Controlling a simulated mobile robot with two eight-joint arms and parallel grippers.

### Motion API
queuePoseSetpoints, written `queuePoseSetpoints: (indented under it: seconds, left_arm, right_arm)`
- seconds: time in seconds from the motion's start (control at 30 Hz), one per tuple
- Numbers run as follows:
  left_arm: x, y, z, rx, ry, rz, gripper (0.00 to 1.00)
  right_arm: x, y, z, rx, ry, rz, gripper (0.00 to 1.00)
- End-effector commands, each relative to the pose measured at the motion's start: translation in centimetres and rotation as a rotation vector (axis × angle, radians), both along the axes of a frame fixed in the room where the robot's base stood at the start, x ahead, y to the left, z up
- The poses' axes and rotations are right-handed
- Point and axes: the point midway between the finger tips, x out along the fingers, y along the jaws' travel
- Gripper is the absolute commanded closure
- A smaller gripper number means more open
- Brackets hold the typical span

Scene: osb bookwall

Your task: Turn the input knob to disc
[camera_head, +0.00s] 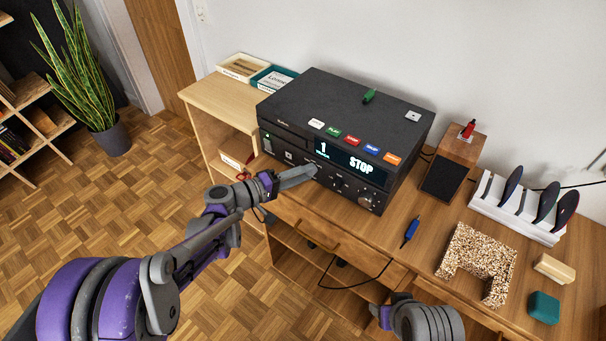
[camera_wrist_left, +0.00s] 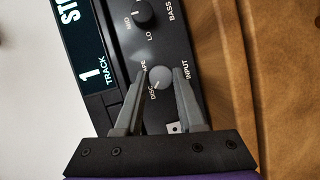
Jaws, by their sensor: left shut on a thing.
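The black audio player (camera_head: 340,110) stands on the wooden desk, its display reading "1" and "STOP". My left gripper (camera_head: 314,171) reaches its front panel from the left. In the left wrist view the grey input knob (camera_wrist_left: 161,77) sits between the two fingertips of my left gripper (camera_wrist_left: 162,76), which is shut on it. "TAPE", "DISC" and "INPUT" are printed around the knob. A pale mark on the knob appears to face the "DISC" side. In the head view the gripper hides the knob. Part of my right arm (camera_head: 425,318) shows at the bottom; its fingers are not clear.
Another knob (camera_wrist_left: 144,12) is close by on the panel. A speaker (camera_head: 452,165), a white rack (camera_head: 515,208) and a speckled block (camera_head: 478,262) stand to the right.

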Motion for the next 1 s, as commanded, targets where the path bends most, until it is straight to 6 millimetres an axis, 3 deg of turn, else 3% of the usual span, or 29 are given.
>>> queuePoseSetpoints:
  seconds: [0.4,0.43,0.57,0.87,1.0]
  left_arm:
    - [0.0,0.0,0.0,-0.007,0.005,0.001,1.00]
    - [0.0,0.0,0.0,-0.007,0.005,0.001,0.58]
    - [0.0,0.0,0.0,-0.006,0.004,0.001,0.34]
    - [0.0,0.1,0.0,-0.005,0.004,0.000,0.32]
    - [-0.5,1.0,0.1,-0.005,0.004,0.002,0.32]
  right_arm:
    - [0.0,0.0,0.0,0.000,0.000,0.000,0.45]
    - [0.0,0.0,0.0,0.000,0.000,0.000,0.45]
    - [0.0,0.0,0.0,0.000,0.000,0.000,0.45]
    - [0.0,0.0,0.0,0.000,0.000,0.000,0.45]
    - [0.0,0.0,0.0,0.000,0.000,0.000,0.45]
